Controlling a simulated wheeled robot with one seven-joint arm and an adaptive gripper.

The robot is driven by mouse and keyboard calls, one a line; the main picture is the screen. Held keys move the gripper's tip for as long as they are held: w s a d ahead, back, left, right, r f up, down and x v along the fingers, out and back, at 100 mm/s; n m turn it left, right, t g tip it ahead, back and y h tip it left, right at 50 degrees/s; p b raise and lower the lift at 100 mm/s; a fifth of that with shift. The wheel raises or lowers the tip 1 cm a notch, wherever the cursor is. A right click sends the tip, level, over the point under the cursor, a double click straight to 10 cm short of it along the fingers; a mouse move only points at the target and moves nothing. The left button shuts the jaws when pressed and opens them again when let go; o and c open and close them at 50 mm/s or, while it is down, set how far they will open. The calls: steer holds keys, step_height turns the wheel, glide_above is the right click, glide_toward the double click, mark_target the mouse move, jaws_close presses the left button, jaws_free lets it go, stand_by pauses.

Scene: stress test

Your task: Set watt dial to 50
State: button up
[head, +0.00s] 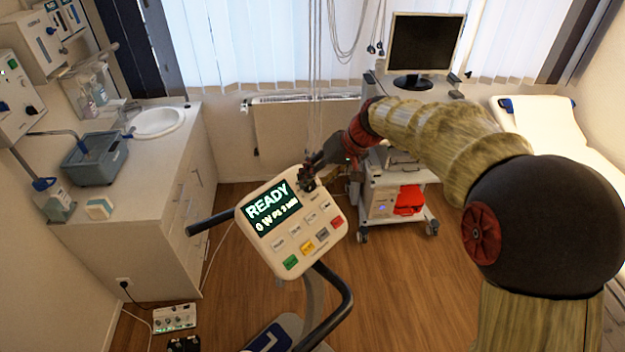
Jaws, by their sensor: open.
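The exercise bike's console (318,240) is a cream panel tilted toward me in the middle of the head view. Its dark display (271,215) reads READY and 0 W, with smaller text beside it. Several buttons sit below and right of the display, among them green, yellow and red ones. My gripper (308,184) is open at the console's top edge, right of the display. The watt dial is not clearly seen; a dark shape at my gripper's fingertips may be the dial or the fingers. I cannot tell whether they touch.
The bike's dark handlebars (335,309) reach out left and below the console. A cart (394,212) with a red bin and a monitor (426,44) stands behind. A counter with a sink (158,122) is at left, a bed (545,137) at right. Cables hang above my gripper.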

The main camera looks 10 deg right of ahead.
mark_target(309, 185)
steer(key=shift+a+f, duration=0.3)
steer(key=shift+f, duration=0.15)
steer(key=shift+w+f, duration=0.25)
steer(key=shift+f, duration=0.25)
steer(key=shift+a+f, duration=0.1)
steer(key=shift+a, duration=0.05)
steer(key=shift+c, duration=1)
steer(key=c, duration=1)
steer(key=shift+o, duration=0.2)
